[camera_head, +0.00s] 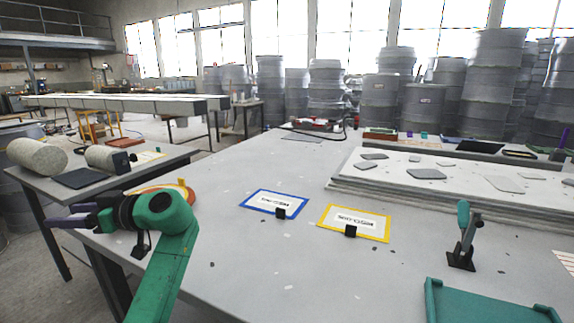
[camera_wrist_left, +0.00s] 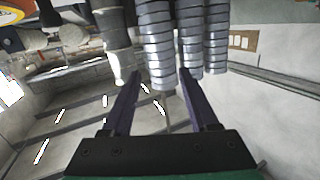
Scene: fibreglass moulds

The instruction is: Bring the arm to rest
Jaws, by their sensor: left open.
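My green left arm comes into the head view at the lower left, bent at a dark wrist joint. My left gripper (camera_head: 60,217) points left, past the left edge of the main table, at about the height of its top. In the left wrist view its two dark purple fingers (camera_wrist_left: 158,78) stand well apart with nothing between them. That view looks sideways over the room, with stacked grey drums (camera_wrist_left: 155,40) far beyond the fingers. My right gripper shows in neither view.
The grey main table (camera_head: 240,255) carries a blue-framed card (camera_head: 262,199), a yellow-framed card (camera_head: 340,215), a green-handled clamp (camera_head: 463,240) and a teal tray (camera_head: 480,305). A side table with pale rolls (camera_head: 38,157) stands behind my left gripper. An orange ring-like object (camera_head: 150,188) lies close behind my wrist.

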